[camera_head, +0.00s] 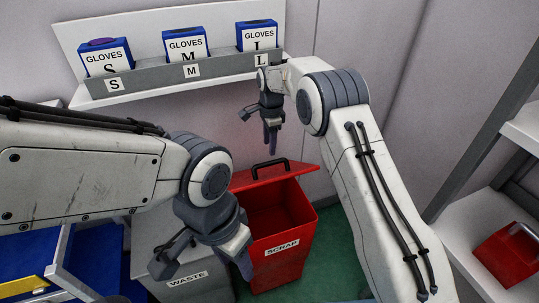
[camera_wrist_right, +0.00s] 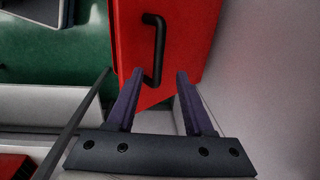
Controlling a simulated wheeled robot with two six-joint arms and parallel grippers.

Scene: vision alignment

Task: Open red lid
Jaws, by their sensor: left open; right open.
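The red lid (camera_head: 303,170) with a black handle (camera_head: 270,164) is on the red SCRAP bin (camera_head: 283,262). It appears raised, with the dark red inside of the bin showing below it. In the right wrist view the lid (camera_wrist_right: 187,30) fills the top middle, with its handle (camera_wrist_right: 158,45) ahead of the fingertips. My right gripper (camera_head: 269,138) is open and empty above the lid; its open fingers also show in the wrist view (camera_wrist_right: 160,76). My left gripper (camera_head: 207,262) is open and empty, low in front of the bins.
A grey WASTE bin (camera_head: 190,290) stands left of the red bin, partly hidden by my left arm. A wall shelf (camera_head: 140,88) holds three blue glove boxes. At right, a white shelf (camera_head: 470,225) holds a red container (camera_head: 508,255). Green floor (camera_head: 335,255) shows beside the red bin.

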